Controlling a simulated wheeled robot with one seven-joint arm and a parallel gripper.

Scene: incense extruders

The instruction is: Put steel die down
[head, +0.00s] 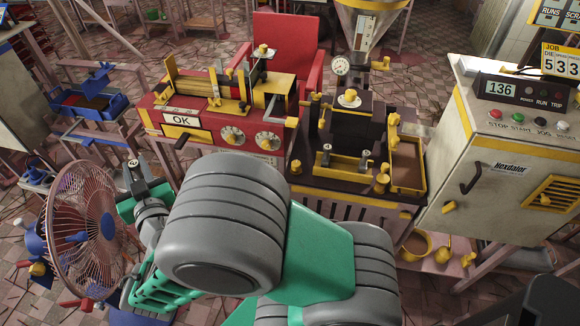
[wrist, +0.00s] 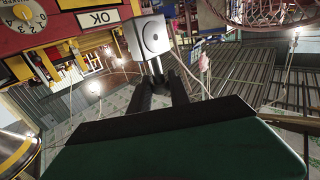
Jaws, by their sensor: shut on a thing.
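The steel die (wrist: 147,39) is a pale grey squarish block with a round recess and a small hole in its face. In the wrist view it sits at the tips of my gripper (wrist: 156,68), whose dark fingers are shut on it. It is held up, with no surface seen touching it. In the head view my gripper (head: 132,168) is at the left, in front of the red machine and beside the fan. My large grey and green arm links hide much of the foreground there. The die is too small to make out clearly in the head view.
A red machine (head: 205,153) marked OK stands beyond my gripper. A dark brown press (head: 345,170) with a yellow-edged tray (head: 407,163) stands to its right.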

